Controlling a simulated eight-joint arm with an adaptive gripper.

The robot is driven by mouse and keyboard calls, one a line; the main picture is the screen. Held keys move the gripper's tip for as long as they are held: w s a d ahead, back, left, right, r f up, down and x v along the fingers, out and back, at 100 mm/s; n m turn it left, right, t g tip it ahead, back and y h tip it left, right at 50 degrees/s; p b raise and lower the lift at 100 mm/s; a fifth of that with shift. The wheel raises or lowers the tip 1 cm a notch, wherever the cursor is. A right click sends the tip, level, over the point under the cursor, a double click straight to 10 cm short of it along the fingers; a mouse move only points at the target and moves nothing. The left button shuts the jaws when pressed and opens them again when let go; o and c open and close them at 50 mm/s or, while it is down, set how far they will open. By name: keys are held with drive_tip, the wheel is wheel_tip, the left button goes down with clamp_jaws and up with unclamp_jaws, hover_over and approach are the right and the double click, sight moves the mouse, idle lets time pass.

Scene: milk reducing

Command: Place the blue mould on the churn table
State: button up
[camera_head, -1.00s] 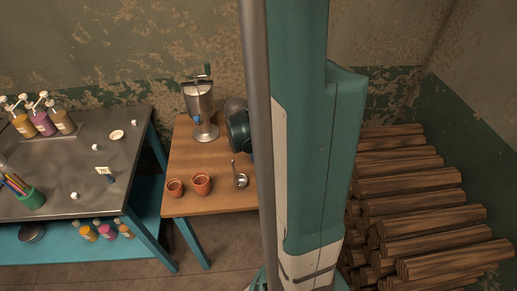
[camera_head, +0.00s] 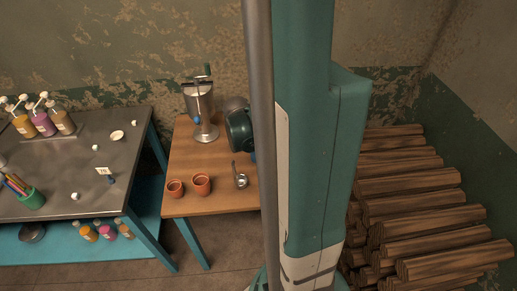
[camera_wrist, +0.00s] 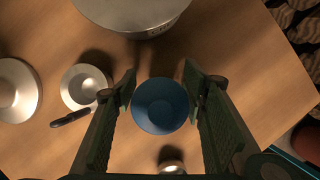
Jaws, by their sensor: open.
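The blue mould (camera_wrist: 160,107), a small round bowl shape, shows in the wrist view on a wooden surface (camera_wrist: 235,45). My gripper (camera_wrist: 160,80) is open, with one dark green finger on each side of the mould and no clear contact. In the head view the mould is not clearly seen; my own arm and column hide much of the middle. A wooden table (camera_head: 225,170) there bears a metal churn (camera_head: 200,105) with a green handle. I cannot tell whether both views show the same wooden top.
In the wrist view a large metal vessel (camera_wrist: 130,12), a small metal bowl (camera_wrist: 85,85) and a metal dish (camera_wrist: 14,90) stand nearby. In the head view, two terracotta cups (camera_head: 201,184) and a ladle (camera_head: 240,179) stand on the wooden table. Stacked logs (camera_head: 420,220) lie right.

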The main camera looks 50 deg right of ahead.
drive_tip(key=shift+p+v, duration=1.3)
drive_tip(key=shift+v, duration=4.3)
drive_tip(key=a+r+m+t+y, duration=0.1)
drive_tip(key=a+r+m, duration=0.4)
drive_tip(key=a, duration=0.6)
drive_tip(key=a+r+m+t+y, duration=0.2)
drive_tip(key=a+r+m, duration=0.3)
drive_tip(key=a, duration=0.6)
drive_tip(key=a+r+m+t+y, duration=0.1)
drive_tip(key=a+r+m+t, duration=0.2)
drive_tip(key=a+r+m, duration=0.3)
drive_tip(key=shift+a+m+t+y, duration=0.35)
drive_tip(key=shift+a+m, duration=1.15)
drive_tip(key=shift+a, duration=0.9)
drive_tip(key=shift+o, duration=0.5)
drive_tip(key=shift+w, duration=0.1)
